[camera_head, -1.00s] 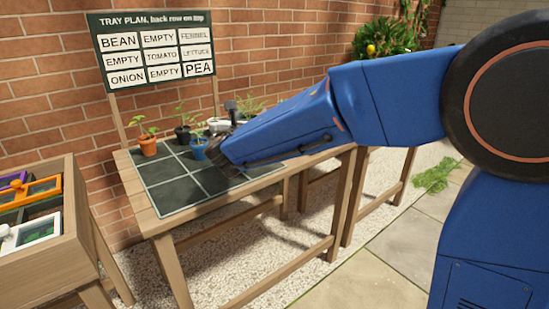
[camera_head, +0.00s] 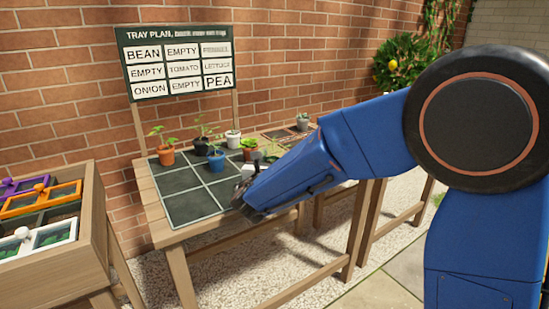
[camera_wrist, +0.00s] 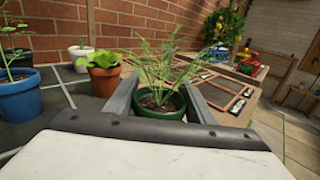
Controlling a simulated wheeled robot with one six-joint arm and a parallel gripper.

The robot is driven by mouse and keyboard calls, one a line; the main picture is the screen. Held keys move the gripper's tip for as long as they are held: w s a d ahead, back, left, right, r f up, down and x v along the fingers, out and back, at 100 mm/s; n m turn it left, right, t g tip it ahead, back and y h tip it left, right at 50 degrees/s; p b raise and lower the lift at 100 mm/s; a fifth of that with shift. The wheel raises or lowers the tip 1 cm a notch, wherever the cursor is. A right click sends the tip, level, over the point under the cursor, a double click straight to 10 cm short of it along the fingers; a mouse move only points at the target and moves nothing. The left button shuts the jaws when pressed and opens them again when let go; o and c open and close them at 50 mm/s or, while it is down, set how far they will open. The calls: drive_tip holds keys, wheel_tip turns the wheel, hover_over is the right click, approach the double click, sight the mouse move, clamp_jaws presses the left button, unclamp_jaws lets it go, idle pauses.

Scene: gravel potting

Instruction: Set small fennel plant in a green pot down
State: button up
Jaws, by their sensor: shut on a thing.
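The small fennel plant (camera_wrist: 155,70), feathery and green, stands upright in a green pot (camera_wrist: 160,112). In the wrist view the pot sits between the two grey fingers of my gripper (camera_wrist: 161,100), which is shut on it. In the head view my gripper (camera_head: 248,182) is over the right side of the dark gridded tray (camera_head: 185,206), and my arm hides much of that side. I cannot tell whether the pot's base touches the tray. The tray plan board (camera_head: 180,68) behind the table shows Fennel at the back right.
On the tray stand an orange pot (camera_head: 166,157), a blue pot (camera_head: 216,161) and a black pot (camera_head: 201,148). A white pot (camera_head: 233,140) and a terracotta lettuce pot (camera_wrist: 104,82) are close to the fennel's left. The tray's front left cells are bare. A wooden crate (camera_head: 91,225) stands left.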

drive_tip(key=shift+f, duration=0.15)
drive_tip(key=o, duration=1.1)
drive_tip(key=s, duration=0.4)
drive_tip(key=s+a, duration=0.1)
drive_tip(key=s, duration=0.3)
drive_tip(key=s+a, duration=0.1)
drive_tip(key=s, duration=0.3)
drive_tip(key=shift+a, duration=0.1)
